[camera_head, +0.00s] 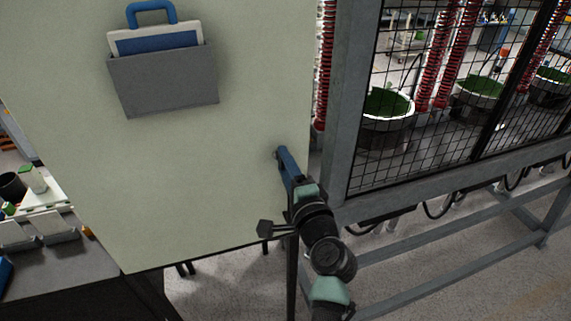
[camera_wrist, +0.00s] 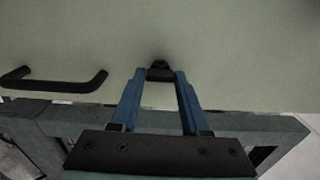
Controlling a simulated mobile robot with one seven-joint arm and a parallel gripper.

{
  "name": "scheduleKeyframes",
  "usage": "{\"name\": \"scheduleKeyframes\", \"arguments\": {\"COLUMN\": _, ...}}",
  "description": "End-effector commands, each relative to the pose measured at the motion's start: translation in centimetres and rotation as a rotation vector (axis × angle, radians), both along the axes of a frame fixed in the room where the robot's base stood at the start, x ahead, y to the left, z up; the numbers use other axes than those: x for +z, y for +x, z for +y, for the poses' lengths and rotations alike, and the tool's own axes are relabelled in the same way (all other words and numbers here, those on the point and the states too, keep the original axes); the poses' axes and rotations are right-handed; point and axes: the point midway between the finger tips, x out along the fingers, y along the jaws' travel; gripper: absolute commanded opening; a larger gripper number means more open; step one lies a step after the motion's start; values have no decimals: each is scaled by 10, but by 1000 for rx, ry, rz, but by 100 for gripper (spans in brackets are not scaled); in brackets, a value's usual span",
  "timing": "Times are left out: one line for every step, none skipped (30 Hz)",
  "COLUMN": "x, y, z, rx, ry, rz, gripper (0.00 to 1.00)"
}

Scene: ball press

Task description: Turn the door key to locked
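My gripper (camera_head: 282,153) reaches the right edge of a pale green door (camera_head: 210,180) in the head view. In the wrist view its two blue fingers (camera_wrist: 160,74) point at the door face. A small dark door key (camera_wrist: 159,67) sits between the fingertips, against the door. The fingers appear to touch its head on both sides, so the gripper looks shut on it. In the head view the key is hidden by the gripper. The key's exact turn angle is hard to tell.
A black bar handle (camera_wrist: 60,84) is on the door, left of my gripper in the wrist view. A grey pocket (camera_head: 165,80) hangs higher on the door. A grey frame post (camera_head: 345,100) and mesh fence (camera_head: 440,110) stand to the right.

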Motion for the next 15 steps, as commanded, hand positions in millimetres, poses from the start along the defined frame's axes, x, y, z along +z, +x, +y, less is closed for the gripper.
{"name": "scheduleKeyframes", "arguments": {"x": 0, "y": 0, "z": 0, "rx": 0, "ry": 0, "rz": 0, "gripper": 57}}
{"name": "scheduleKeyframes", "arguments": {"x": 0, "y": 0, "z": 0, "rx": 0, "ry": 0, "rz": 0, "gripper": 62}}
{"name": "scheduleKeyframes", "arguments": {"x": 0, "y": 0, "z": 0, "rx": 0, "ry": -1, "rz": 0, "gripper": 69}}
{"name": "scheduleKeyframes", "arguments": {"x": 0, "y": 0, "z": 0, "rx": 0, "ry": -1, "rz": 0, "gripper": 72}}
{"name": "scheduleKeyframes", "arguments": {"x": 0, "y": 0, "z": 0, "rx": 0, "ry": -1, "rz": 0, "gripper": 72}}
{"name": "scheduleKeyframes", "arguments": {"x": 0, "y": 0, "z": 0, "rx": 0, "ry": -1, "rz": 0, "gripper": 72}}
{"name": "scheduleKeyframes", "arguments": {"x": 0, "y": 0, "z": 0, "rx": 0, "ry": -2, "rz": -1, "gripper": 72}}
{"name": "scheduleKeyframes", "arguments": {"x": 0, "y": 0, "z": 0, "rx": 0, "ry": -2, "rz": -1, "gripper": 72}}
{"name": "scheduleKeyframes", "arguments": {"x": 0, "y": 0, "z": 0, "rx": 0, "ry": -2, "rz": -1, "gripper": 72}}
{"name": "scheduleKeyframes", "arguments": {"x": 0, "y": 0, "z": 0, "rx": 0, "ry": -2, "rz": -1, "gripper": 72}}
{"name": "scheduleKeyframes", "arguments": {"x": 0, "y": 0, "z": 0, "rx": 0, "ry": -2, "rz": -1, "gripper": 72}}
{"name": "scheduleKeyframes", "arguments": {"x": 0, "y": 0, "z": 0, "rx": 0, "ry": -2, "rz": -1, "gripper": 72}}
{"name": "scheduleKeyframes", "arguments": {"x": 0, "y": -1, "z": 0, "rx": 0, "ry": -2, "rz": -1, "gripper": 72}}
{"name": "scheduleKeyframes", "arguments": {"x": -1, "y": -2, "z": -1, "rx": 0, "ry": -3, "rz": -1, "gripper": 72}}
{"name": "scheduleKeyframes", "arguments": {"x": -1, "y": -4, "z": -1, "rx": 0, "ry": -3, "rz": -1, "gripper": 72}}
